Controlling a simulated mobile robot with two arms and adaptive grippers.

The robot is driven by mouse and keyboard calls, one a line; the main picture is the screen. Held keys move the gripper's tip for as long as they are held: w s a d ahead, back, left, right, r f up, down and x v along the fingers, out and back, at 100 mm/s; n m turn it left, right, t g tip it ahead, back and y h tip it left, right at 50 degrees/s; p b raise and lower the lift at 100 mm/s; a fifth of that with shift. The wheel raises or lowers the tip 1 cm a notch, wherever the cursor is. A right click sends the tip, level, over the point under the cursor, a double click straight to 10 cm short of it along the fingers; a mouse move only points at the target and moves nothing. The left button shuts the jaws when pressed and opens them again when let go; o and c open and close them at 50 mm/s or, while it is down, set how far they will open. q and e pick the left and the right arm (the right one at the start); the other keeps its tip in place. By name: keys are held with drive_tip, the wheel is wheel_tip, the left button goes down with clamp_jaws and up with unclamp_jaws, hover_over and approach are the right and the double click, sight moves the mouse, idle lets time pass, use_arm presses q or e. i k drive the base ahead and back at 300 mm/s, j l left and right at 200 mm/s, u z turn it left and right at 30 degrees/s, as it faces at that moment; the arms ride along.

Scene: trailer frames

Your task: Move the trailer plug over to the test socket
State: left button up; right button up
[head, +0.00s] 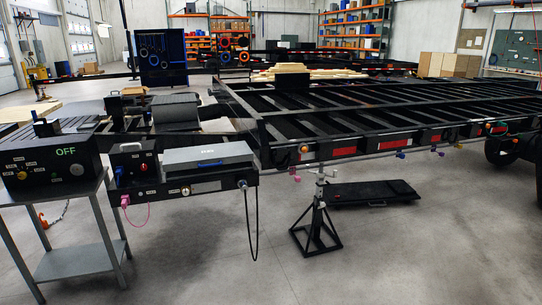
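A grey plug (243,184) sits at the right end of the dark panel (222,192) at centre left, and a black cable (254,235) hangs from it in a long loop. Further left, a black box (45,165) with a green "OFF" readout stands on a grey metal stand (84,262). Its front has a yellow round fitting (21,175) and several small labels too small to read. Which fitting is the test socket I cannot tell. Neither of my grippers is in view.
The dark panel also carries a pink fitting (125,200) with a pink cord and a round grey-rimmed fitting (185,191). The trailer frame (370,110) fills the right, with a jack stand (316,230) below. A flat black creeper (372,194) lies behind. The front floor is clear.

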sight(242, 184)
drive_tip(key=i+l+u, duration=0.1)
drive_tip(key=i, duration=1.8)
